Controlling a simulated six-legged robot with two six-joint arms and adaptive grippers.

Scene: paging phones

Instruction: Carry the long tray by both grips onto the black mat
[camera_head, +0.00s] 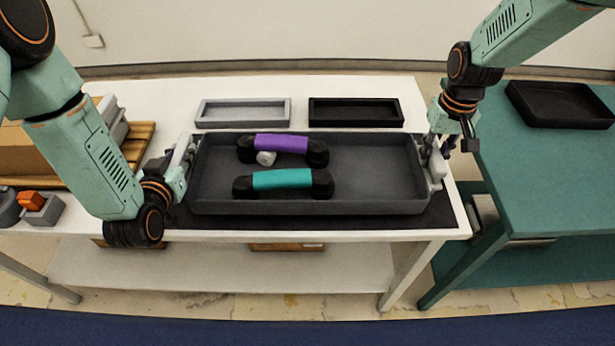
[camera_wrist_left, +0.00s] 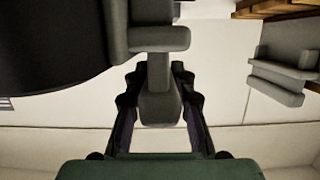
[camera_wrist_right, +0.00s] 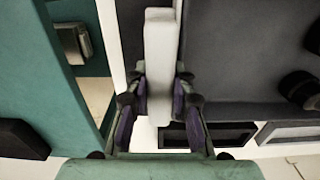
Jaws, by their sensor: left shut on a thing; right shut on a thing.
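The long dark grey tray (camera_head: 375,170) is level over the black mat (camera_head: 300,222) on the white table. The mat shows along the tray's front and at its front corners; I cannot tell whether the tray touches it. My left gripper (camera_head: 182,168) is shut on the tray's left grip, a grey bar between its fingers (camera_wrist_left: 158,105) in the left wrist view. My right gripper (camera_head: 437,158) is shut on the right grip, a pale bar between its fingers (camera_wrist_right: 158,100) in the right wrist view. A purple handset (camera_head: 281,143) and a teal handset (camera_head: 282,179) lie in the tray.
A small pale cylinder (camera_head: 266,158) lies beside the purple handset. A grey tray (camera_head: 243,113) and a black tray (camera_head: 355,112) stand behind the long tray. A green table (camera_head: 530,165) with a black tray (camera_head: 562,104) stands right. A wooden pallet (camera_head: 135,145) is left.

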